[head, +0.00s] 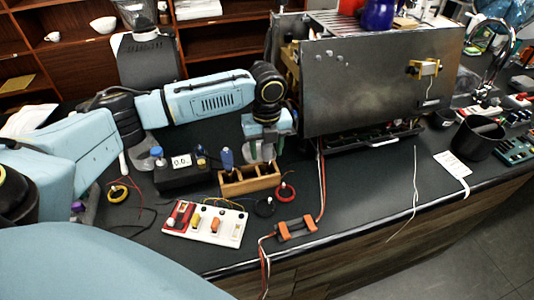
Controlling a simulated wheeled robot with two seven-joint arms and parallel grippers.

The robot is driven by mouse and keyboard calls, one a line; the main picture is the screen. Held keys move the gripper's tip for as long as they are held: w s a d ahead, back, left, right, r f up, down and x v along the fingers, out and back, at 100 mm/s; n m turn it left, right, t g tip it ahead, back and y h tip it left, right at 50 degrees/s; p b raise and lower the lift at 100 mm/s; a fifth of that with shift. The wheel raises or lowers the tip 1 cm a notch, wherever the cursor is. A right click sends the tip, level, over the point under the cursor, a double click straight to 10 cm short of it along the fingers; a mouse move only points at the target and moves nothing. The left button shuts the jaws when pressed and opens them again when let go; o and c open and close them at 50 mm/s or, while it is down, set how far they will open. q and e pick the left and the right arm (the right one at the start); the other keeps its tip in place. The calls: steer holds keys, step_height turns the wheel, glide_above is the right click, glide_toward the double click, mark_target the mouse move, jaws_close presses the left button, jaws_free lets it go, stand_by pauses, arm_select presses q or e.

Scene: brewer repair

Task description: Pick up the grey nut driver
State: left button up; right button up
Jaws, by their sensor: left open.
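A wooden tool rack (249,186) stands on the dark counter, in front of the steel machine. A blue-handled tool (227,160) stands upright at its left end. My left gripper (261,156) points down over the middle and right part of the rack, to the right of the blue handle. It is open. The grey nut driver cannot be clearly told apart from the grey fingers; the gripper hides much of that part of the rack. I cannot tell whether the fingers are around it or touching it. My right gripper is not in view.
A steel brewer (375,85) rises behind and right of the rack. A black meter box (181,172) is to the left. A white switch board (205,223), tape rings (285,192) and an orange-black tool (296,229) lie in front. The right counter has free room around a loose wire.

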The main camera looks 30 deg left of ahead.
arm_select(q)
steer(key=shift+f, duration=0.9)
steer(key=shift+c, duration=0.3)
steer(key=c, duration=1)
steer(key=shift+r, duration=0.1)
